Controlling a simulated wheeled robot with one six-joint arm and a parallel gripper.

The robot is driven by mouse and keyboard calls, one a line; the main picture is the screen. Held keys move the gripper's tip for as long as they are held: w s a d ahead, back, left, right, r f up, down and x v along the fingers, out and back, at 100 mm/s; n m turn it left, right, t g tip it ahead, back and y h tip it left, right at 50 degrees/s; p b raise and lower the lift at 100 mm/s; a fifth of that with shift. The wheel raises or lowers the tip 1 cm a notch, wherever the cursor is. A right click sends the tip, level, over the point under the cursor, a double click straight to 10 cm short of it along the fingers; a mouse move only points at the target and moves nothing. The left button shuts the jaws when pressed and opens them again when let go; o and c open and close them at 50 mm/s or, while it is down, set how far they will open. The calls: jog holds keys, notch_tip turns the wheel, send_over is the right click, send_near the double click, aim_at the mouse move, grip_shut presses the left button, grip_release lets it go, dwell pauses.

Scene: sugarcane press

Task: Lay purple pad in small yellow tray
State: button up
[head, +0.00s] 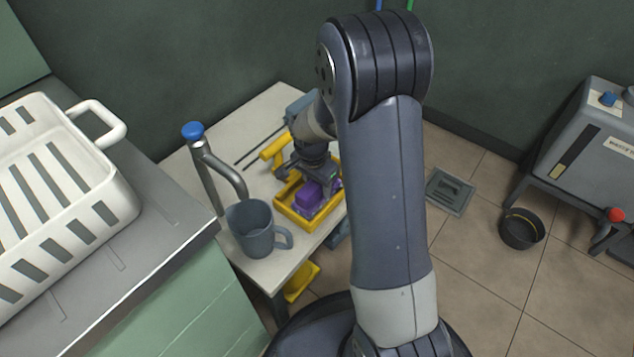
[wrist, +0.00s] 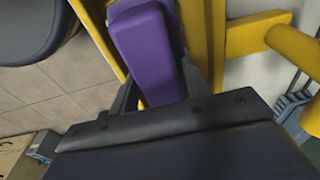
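The purple pad (head: 309,199) is low inside the small yellow tray (head: 301,224), which stands on the pale table. In the wrist view, the pad (wrist: 143,45) shows a lighter raised block on a darker purple part. Yellow tray edges (wrist: 217,45) show beside it. My gripper (head: 315,180) points down over the tray, right at the pad. In the wrist view, its dark fingers (wrist: 158,80) stand on either side of the pad. Whether they press on it is unclear. The pad's underside and its contact with the tray floor are hidden.
A grey mug (head: 252,229) and a metal spout with a blue knob (head: 193,130) stand left of the tray. A yellow handle (head: 273,147) is behind it. A white slotted basket (head: 105,205) sits on the left counter. A black bucket (head: 521,229) is on the floor.

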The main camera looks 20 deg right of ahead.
aim_at(313, 184)
jog(key=shift+o, duration=1.2)
jog(key=shift+r, duration=0.1)
notch_tip(313, 184, up, 12)
jog(key=a+p, duration=0.1)
jog(key=p, duration=0.3)
jog(key=shift+s, duration=0.45)
